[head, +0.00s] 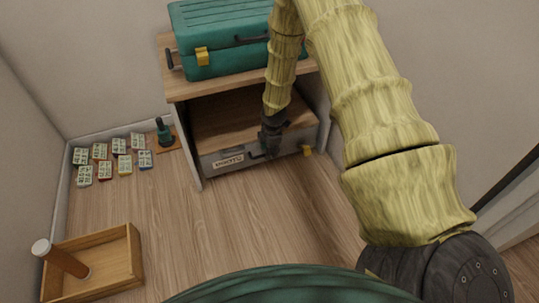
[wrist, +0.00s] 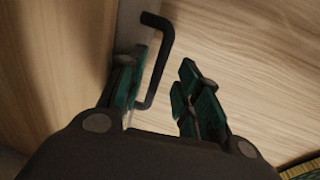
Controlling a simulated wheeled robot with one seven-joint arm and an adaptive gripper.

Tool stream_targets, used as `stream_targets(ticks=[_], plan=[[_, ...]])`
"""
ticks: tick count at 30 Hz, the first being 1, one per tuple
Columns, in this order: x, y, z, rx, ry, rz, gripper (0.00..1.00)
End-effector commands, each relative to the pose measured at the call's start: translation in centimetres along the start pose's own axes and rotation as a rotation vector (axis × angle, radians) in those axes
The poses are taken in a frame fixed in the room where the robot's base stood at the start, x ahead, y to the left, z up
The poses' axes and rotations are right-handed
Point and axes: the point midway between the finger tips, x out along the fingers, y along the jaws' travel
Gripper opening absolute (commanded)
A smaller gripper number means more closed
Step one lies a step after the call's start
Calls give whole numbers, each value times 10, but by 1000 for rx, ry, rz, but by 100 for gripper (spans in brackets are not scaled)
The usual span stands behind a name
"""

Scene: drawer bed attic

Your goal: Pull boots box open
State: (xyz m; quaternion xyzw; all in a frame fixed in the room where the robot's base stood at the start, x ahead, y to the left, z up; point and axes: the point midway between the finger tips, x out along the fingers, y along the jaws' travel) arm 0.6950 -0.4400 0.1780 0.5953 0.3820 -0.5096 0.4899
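The boots box is a low grey-fronted box (head: 203,165) in the lower part of a wooden cabinet. Its front carries a pale label (head: 228,160), too small to read surely, and a yellow piece near the right end. A black bar handle (wrist: 158,62) shows in the wrist view, standing out from the grey front. My gripper (head: 270,147) is at the box front, beside the label. In the wrist view my gripper (wrist: 160,88) is open, with one finger on each side of the handle. The handle looks nearer the left finger; contact cannot be told.
A teal case (head: 225,42) lies on the wooden cabinet top (head: 190,87). A wooden tray (head: 115,265) holds a brown cylinder (head: 68,262). The floor before the box is clear.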

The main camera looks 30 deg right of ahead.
Motion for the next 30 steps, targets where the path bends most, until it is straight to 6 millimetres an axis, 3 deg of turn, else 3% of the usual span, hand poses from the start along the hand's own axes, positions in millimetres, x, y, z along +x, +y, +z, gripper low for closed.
stream_targets(ticks=[6,16,22,30], plan=[[16,0,0,1,0,1,34],[17,0,0,1,0,1,34],[17,0,0,1,0,1,0],[16,-1,1,2,-1,0,0]])
